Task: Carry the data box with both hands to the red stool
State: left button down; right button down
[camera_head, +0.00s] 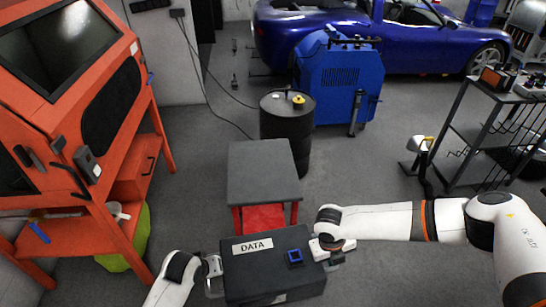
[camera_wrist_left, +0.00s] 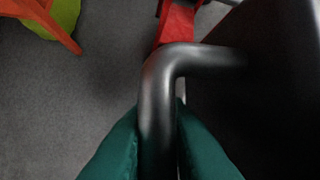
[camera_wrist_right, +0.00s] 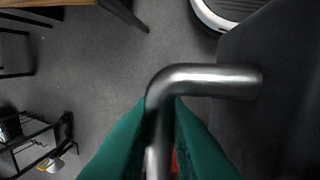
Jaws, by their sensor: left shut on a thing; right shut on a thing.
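The data box (camera_head: 270,276) is a dark box with a white "DATA" label and a blue square on its lid. It is held between my two grippers at the bottom of the head view. My left gripper (camera_head: 212,277) is shut on the metal handle (camera_wrist_left: 158,100) on the box's left side. My right gripper (camera_head: 332,256) is shut on the metal handle (camera_wrist_right: 160,110) on its right side. The red stool (camera_head: 263,178) has a grey top and red lower part. It stands just beyond the box, and the box hides its lower front.
A black barrel (camera_head: 288,130) stands right behind the stool, with a blue machine (camera_head: 338,80) beyond. A dark shelf cart (camera_head: 480,125) is at the right. The stool top looks bare.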

aim_at(261, 166)
jog(key=i+z, duration=0.4)
jog(key=i+j+z, duration=0.1)
jog(key=i+z, duration=0.3)
jog(key=i, duration=0.2)
jog(key=i+l+z, duration=0.15)
jog(key=i+z, duration=0.2)
jog(key=i, duration=0.25)
jog(key=i+z, duration=0.35)
jog(key=i, duration=0.3)
jog(key=i+u, duration=0.5)
jog(key=i+l+u, duration=0.1)
jog(key=i+u, duration=0.85)
jog(key=i+l+u, duration=0.1)
jog(key=u, duration=0.35)
jog(key=i+u, duration=0.15)
jog(key=u, duration=2.25)
